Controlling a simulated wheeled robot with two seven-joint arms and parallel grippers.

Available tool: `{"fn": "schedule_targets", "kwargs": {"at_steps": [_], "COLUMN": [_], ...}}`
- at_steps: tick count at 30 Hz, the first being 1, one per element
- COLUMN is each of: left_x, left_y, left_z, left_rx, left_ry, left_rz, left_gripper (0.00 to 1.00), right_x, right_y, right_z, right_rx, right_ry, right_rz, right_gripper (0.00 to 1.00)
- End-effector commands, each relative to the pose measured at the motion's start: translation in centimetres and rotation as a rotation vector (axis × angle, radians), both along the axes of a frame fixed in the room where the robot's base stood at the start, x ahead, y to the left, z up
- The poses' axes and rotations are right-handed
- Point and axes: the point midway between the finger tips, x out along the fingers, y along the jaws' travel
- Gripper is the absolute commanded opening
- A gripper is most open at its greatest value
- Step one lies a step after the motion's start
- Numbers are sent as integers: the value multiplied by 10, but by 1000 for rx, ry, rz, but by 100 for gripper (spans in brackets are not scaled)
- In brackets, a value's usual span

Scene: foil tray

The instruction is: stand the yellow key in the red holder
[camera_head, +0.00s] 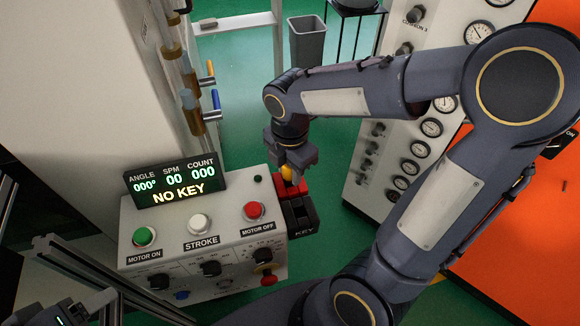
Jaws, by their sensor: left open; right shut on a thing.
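My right gripper (291,163) points down beside the right edge of the control box and is shut on the yellow key (289,174). Only a small part of the key shows below the fingers. The red holder (280,190) is right under it, partly hidden by the gripper and key. I cannot tell whether the key is inside the holder or just above it. A black block marked KEY (301,218) adjoins the holder in front. My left gripper (84,306) is at the bottom left corner, partly cut off, open and far from the key.
The control box (183,222) has green, white and red buttons and several knobs. Its display (174,182) reads NO KEY. A gauge panel (405,150) stands to the right, behind my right arm. A grey bin (308,42) stands at the back on the green floor.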

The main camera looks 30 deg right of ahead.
Motion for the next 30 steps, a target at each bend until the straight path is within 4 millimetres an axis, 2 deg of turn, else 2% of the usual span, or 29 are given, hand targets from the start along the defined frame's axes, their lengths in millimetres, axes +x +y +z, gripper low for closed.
{"fn": "schedule_targets", "kwargs": {"at_steps": [12,13,18,26,30], "left_x": [0,0,0,0,0], "left_y": [0,0,0,0,0], "left_z": [-4,-4,-4,-4,-3], "left_rx": [0,0,0,0,0], "left_ry": [0,0,0,0,0], "left_rz": [0,0,0,0,0], "left_gripper": [67,67,67,67,67], "right_x": [0,0,0,0,1], "right_y": [0,0,0,0,0], "right_z": [-5,-5,-5,-5,5], "right_rx": [0,0,0,0,1], "right_ry": [0,0,0,0,-3], "right_rz": [0,0,0,0,0], "right_gripper": [6,31,54,56,56]}}
